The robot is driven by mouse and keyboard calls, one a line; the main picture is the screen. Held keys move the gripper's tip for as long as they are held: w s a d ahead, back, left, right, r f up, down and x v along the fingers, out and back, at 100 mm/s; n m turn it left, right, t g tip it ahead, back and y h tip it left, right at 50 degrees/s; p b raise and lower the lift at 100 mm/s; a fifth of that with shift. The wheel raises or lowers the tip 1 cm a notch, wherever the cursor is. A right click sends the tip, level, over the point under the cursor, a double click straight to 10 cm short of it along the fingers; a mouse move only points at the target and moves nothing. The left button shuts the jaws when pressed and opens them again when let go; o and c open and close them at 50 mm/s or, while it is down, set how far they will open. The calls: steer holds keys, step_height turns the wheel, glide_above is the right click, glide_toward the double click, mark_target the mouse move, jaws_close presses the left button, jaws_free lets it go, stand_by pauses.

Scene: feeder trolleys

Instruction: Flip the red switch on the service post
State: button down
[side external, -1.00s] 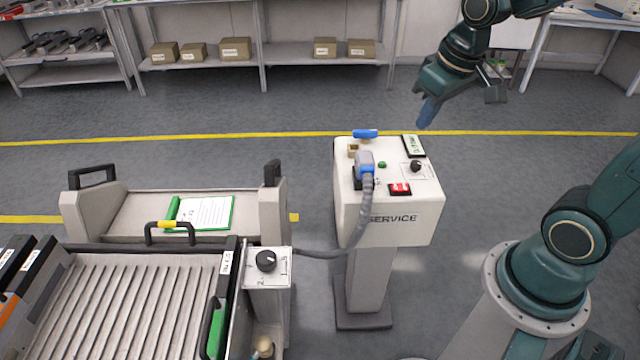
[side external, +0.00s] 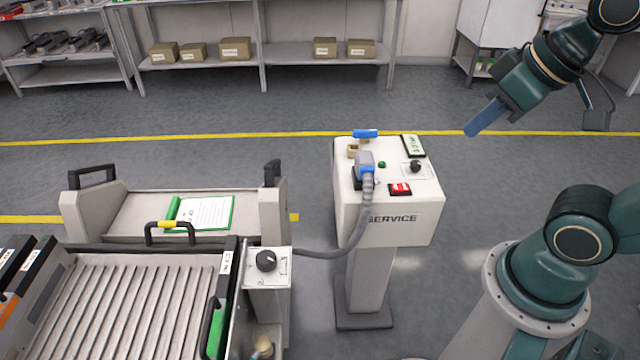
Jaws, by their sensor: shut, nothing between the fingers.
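The service post (side external: 350,205) is a white box on a pedestal, marked SERVICE on its front. The red switch (side external: 400,189) sits in a dark frame near the front right of its top. Which way the switch is tipped is too small to tell. My gripper (side external: 472,133), with blue fingers, is shut and empty. It shows above and to the right of the post, well apart from the switch.
A blue-grey plug (side external: 365,163) with a grey hose, a blue handle (side external: 365,133), a green button (side external: 382,165), a black knob (side external: 415,167) and a small display (side external: 413,146) share the post's top. A trolley (side external: 150,300) stands left. Floor behind the post is clear.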

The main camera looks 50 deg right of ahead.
steer(key=shift+w, duration=0.1)
steer(key=m+g, duration=0.6)
steer(key=m, duration=0.3)
glide_above(394, 186)
step_height(394, 186, down, 16)
stand_by(0.4)
steer(key=shift+a+f, duration=0.1)
steer(key=shift+f, duration=6.85)
